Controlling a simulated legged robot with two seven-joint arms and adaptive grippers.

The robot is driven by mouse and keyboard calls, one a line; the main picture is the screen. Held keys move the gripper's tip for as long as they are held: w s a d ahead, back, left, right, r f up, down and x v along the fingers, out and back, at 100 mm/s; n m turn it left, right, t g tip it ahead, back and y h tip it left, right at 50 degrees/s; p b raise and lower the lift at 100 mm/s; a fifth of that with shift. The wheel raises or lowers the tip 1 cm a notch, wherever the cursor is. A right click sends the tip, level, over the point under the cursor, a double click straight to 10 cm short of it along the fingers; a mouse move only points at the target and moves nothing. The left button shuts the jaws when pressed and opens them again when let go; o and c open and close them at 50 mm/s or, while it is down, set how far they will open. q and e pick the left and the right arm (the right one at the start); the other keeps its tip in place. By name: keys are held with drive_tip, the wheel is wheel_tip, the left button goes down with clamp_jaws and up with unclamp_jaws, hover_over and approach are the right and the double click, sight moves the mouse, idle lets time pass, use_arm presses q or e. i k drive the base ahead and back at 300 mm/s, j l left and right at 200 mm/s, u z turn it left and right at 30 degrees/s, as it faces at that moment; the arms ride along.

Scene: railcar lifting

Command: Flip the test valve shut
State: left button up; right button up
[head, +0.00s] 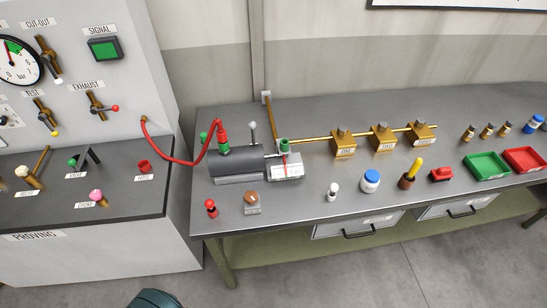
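The test valve (43,113) is a brass fitting on the upright grey panel at the left of the head view, just below the TEST label (32,93). Its lever ends in a yellow knob (55,132) and points down and slightly right, roughly along the brass body. Neither of my grippers shows in the head view. Nothing is touching the valve.
Above it is the cut-out valve (48,58); right is the exhaust valve (97,103) with a red-knobbed lever pointing right. A gauge (16,64) is at upper left. The console ledge (120,193) below holds small fittings. A red hose (168,158) reaches the workbench.

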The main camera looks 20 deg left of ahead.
sight(42, 117)
drive_tip(key=u, duration=2.4)
drive_tip(key=z, duration=0.4)
drive_tip(key=i+j+z, duration=0.15)
drive_tip(key=j+z, duration=0.25)
drive_tip(key=i+j+z, duration=0.15)
drive_tip(key=j+z, duration=0.9)
drive_tip(key=j, duration=2.6)
drive_tip(key=i+l, duration=0.1)
drive_tip(key=i, duration=0.1)
